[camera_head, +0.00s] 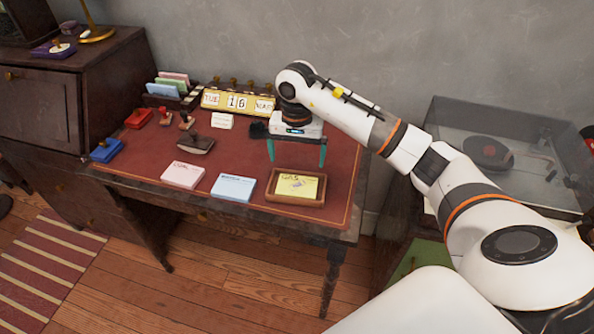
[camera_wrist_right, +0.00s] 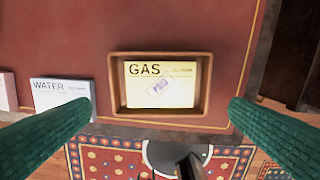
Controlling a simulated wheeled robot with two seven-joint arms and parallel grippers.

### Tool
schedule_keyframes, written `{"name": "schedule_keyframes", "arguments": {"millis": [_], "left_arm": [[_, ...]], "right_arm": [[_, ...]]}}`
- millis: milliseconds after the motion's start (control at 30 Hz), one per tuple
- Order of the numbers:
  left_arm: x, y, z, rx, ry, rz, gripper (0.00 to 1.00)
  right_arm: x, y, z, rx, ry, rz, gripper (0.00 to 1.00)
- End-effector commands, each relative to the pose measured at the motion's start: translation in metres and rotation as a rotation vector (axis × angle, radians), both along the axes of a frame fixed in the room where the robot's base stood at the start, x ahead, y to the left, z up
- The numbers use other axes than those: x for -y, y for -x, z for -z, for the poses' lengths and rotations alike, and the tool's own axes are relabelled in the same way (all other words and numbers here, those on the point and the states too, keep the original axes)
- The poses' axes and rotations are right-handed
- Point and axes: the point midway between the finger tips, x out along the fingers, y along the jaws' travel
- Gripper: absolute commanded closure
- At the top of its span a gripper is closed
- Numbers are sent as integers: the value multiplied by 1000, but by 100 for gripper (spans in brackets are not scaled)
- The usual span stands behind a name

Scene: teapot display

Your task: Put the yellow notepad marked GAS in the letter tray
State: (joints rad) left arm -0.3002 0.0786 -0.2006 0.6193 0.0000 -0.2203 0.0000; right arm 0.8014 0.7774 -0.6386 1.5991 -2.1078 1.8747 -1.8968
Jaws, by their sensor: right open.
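The yellow notepad marked GAS (camera_head: 298,185) lies flat inside the brown wooden letter tray (camera_head: 272,196) at the front right of the desk. In the right wrist view the notepad (camera_wrist_right: 160,86) sits within the rim of the tray (camera_wrist_right: 114,84), with its GAS heading readable. My right gripper (camera_head: 297,158) is open and empty, above and just behind the tray. Its two green fingers (camera_wrist_right: 160,117) show at either side of the right wrist view, apart from the tray and notepad. My left gripper is not in view.
A blue WATER notepad (camera_head: 233,187) and a pink notepad (camera_head: 182,175) lie left of the tray. A stamp (camera_head: 195,144), ink pads and a calendar (camera_head: 237,102) stand farther back. A glass-topped case (camera_head: 497,150) stands right of the desk.

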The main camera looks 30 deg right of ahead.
Motion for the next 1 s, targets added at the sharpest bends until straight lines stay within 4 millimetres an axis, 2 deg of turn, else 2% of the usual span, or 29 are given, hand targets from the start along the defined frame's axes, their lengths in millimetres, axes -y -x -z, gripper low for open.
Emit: {"name": "schedule_keyframes", "arguments": {"millis": [100,233,800,867,933,967,1000], "left_arm": [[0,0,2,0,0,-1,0],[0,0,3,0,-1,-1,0],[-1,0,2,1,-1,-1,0],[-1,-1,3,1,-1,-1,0],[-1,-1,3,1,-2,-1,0],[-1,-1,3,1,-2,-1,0],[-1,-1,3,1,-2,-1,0]], "right_arm": [[1,0,-15,1,2,1,0],[0,0,-23,0,0,0,0],[-2,0,-23,1,-5,0,0],[-9,0,-20,9,-31,0,0],[-30,-1,-12,30,-105,5,0],[-43,-1,-8,43,-155,11,0],[-65,-1,-4,60,-238,22,0]]}}
